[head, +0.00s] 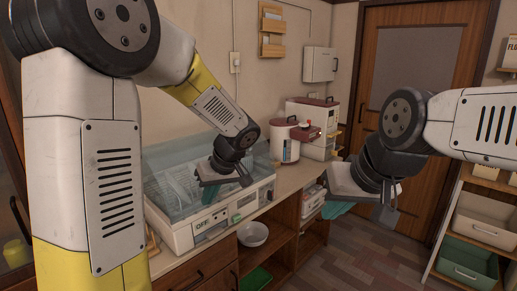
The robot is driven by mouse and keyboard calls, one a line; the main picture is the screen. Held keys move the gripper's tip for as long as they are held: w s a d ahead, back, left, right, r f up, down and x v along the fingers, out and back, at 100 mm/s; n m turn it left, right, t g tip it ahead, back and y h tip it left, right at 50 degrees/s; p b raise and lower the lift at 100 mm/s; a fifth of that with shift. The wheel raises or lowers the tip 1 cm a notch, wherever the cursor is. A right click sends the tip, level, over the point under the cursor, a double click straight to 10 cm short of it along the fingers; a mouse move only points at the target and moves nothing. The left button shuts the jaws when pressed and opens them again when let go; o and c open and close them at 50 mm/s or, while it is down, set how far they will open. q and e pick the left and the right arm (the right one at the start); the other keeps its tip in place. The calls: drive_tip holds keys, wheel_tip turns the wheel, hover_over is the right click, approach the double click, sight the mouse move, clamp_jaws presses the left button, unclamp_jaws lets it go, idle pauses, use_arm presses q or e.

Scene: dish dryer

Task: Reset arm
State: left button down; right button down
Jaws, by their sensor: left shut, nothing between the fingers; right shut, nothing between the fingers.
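My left gripper (208,196) hangs over the front of the dish dryer, pointing down. It is shut and empty, and its arm rises from the left and bends over at the top. My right gripper (343,207) is at the middle right, in front of the shelf end and the floor. It is shut and empty, and its arm comes in from the right edge. The dish dryer (205,228) is a pale box with a clear lid and a front control panel. My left arm and gripper hide part of it.
A white bowl (252,234) sits on a shelf below the counter. A white and red pot (285,142) and a red-topped appliance (315,122) stand farther along the counter. A wooden door (415,75) is at the back. Bins, one green (466,264), fill the right shelf.

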use_arm(q)
drive_tip(key=s+r+m+t+h, duration=0.1)
drive_tip(key=s+r+m+h, duration=0.2)
drive_tip(key=s, duration=0.6)
drive_tip(key=s+r+m+t+h, duration=0.2)
drive_tip(key=s+r, duration=0.4)
drive_tip(key=s, duration=0.4)
drive_tip(key=m+h, duration=0.1)
drive_tip(key=m, duration=0.1)
drive_tip(key=shift+r+m+h, duration=0.15)
drive_tip(key=shift+m+h, duration=0.15)
drive_tip(key=shift+h, duration=0.1)
drive_tip(key=shift+a, duration=0.1)
